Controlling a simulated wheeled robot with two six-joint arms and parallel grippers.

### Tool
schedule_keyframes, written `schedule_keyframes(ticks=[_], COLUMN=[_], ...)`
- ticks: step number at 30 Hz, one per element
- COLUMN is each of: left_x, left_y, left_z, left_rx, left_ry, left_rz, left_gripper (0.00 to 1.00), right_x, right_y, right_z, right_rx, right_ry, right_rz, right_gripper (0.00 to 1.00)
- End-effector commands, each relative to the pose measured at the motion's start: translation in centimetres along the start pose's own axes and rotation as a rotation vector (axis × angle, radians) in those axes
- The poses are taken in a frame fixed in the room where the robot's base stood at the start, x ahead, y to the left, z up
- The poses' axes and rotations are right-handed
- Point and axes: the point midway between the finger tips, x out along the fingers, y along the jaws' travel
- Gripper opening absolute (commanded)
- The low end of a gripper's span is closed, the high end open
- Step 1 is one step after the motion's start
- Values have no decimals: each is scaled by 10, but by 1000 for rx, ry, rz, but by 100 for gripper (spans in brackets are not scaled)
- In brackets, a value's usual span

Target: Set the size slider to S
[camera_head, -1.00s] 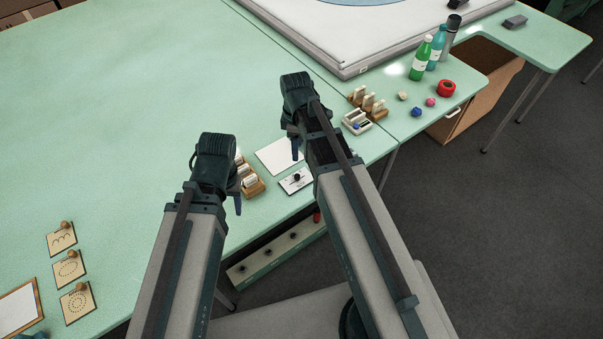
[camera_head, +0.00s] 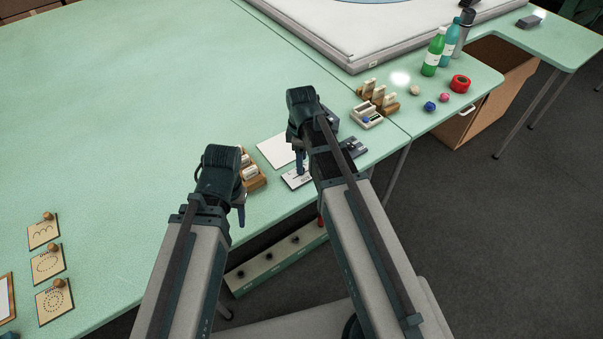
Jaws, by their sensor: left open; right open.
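A small white plate (camera_head: 291,182) lies near the table's front edge and looks like the size slider. In the earlier frame it shows a black knob; now my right gripper's finger covers that part. I cannot read its letters or the knob's setting. My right gripper (camera_head: 300,166) is open, with its finger pointing down at the plate; whether it touches is unclear. My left gripper (camera_head: 240,208) is open and empty, left of the plate, beside a wooden rack (camera_head: 254,180) with pale pieces.
A white sheet (camera_head: 273,151) lies behind the plate and a dark box (camera_head: 352,147) to its right. Pattern cards (camera_head: 54,300) lie at left. The left tabletop (camera_head: 110,120) is clear.

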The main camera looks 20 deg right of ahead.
Motion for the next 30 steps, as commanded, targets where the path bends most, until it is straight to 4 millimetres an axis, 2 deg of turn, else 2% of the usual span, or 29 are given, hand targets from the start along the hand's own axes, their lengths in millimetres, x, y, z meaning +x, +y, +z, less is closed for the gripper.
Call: schedule_keyframes(ticks=[1,6,17,27,30], left_x=[14,29,30,30,30], left_y=[1,3,3,3,3], left_z=[-1,-2,-2,-2,-2], left_rx=[0,0,0,0,0], left_ry=[0,0,0,0,0], left_rz=[0,0,0,0,0], left_gripper=[50,50,50,50,50], right_x=[14,29,30,30,30], right_y=[0,0,0,0,0], right_z=[0,0,0,0,0], right_rx=[0,0,0,0,0], right_ry=[0,0,0,0,0], right_rz=[0,0,0,0,0], right_gripper=[57,57,57,0,0])
